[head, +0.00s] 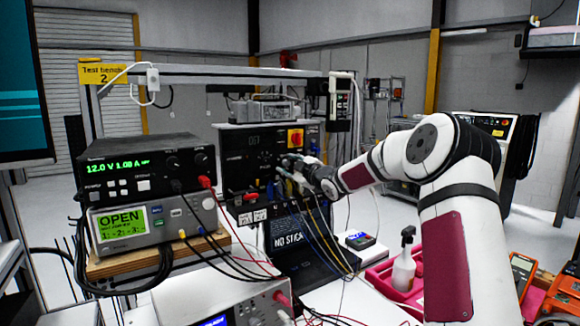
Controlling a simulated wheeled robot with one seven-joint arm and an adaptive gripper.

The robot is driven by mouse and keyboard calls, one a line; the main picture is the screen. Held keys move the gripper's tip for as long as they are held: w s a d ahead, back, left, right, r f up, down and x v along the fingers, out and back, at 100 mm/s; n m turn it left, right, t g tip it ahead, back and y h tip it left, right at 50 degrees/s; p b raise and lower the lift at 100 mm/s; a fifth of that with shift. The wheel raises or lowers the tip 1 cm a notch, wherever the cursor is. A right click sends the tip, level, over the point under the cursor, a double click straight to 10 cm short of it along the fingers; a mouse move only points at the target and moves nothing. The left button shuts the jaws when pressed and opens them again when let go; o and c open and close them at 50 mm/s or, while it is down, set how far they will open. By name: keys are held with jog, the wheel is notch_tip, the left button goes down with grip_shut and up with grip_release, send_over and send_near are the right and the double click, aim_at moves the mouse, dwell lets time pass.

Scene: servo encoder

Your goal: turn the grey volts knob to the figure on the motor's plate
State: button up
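A black power supply (150,172) at the left shows green figures that look like 12.0 V and about 1.0 A. Two dark round knobs sit at the right of its face, a left one (172,162) and a right one (201,160). Their labels are too small to read, so I cannot tell which is the volts knob. I cannot make out the motor or its plate. My gripper (284,172) is in front of a black panel (240,150) in the middle, well right of the supply. Its fingers blend into the panel and cables.
A grey meter reading OPEN (122,222) stands under the supply on a wooden shelf (110,268). Loose leads hang from both and across the bench. A laptop (300,258), a pink tray (378,278) and a white spray bottle (404,262) stand below my arm.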

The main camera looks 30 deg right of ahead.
grip_shut()
jog(key=shift+m, duration=0.3)
jog(key=m+p, duration=0.1)
jog(key=m, duration=0.2)
jog(key=shift+m+p, duration=0.3)
jog(key=shift+p, duration=0.1)
jog(key=m+p, duration=0.1)
jog(key=m, duration=0.2)
jog(key=shift+m, duration=0.3)
jog(key=m, duration=0.4)
jog(key=shift+p, duration=0.3)
jog(key=shift+f+m, duration=0.1)
jog(key=shift+m, duration=1.9)
